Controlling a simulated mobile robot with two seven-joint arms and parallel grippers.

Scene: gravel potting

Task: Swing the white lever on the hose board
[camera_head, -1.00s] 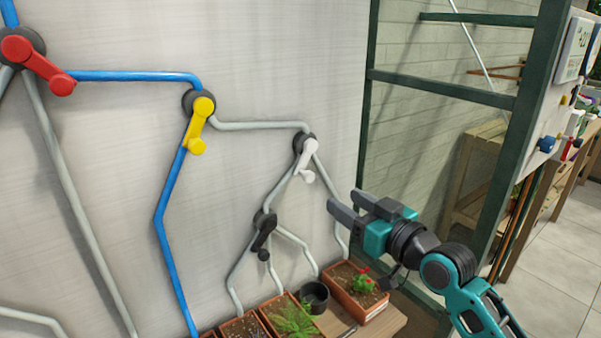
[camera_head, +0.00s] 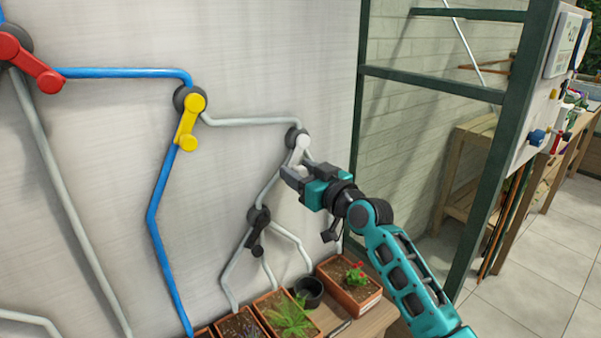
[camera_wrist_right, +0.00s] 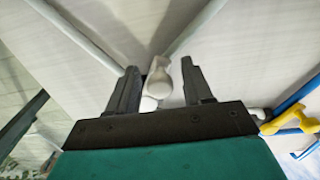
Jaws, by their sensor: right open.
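The white lever (camera_head: 298,146) sits on a dark round pivot on the hose board (camera_head: 270,60), where a grey hose splits in two. Its lower end is hidden behind my right gripper in the head view. My right gripper (camera_head: 291,175) is open at the lever's lower part. In the right wrist view the white lever (camera_wrist_right: 158,82) shows between the two spread fingers of the right gripper (camera_wrist_right: 160,88), with a visible gap on each side. My left gripper is not in view.
A yellow lever (camera_head: 189,120), a red lever (camera_head: 30,62) and a black lever (camera_head: 257,230) are on the same board. Planter boxes (camera_head: 349,285) and a black pot (camera_head: 308,291) stand on a wooden shelf below. A green frame post (camera_head: 500,190) stands to the right.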

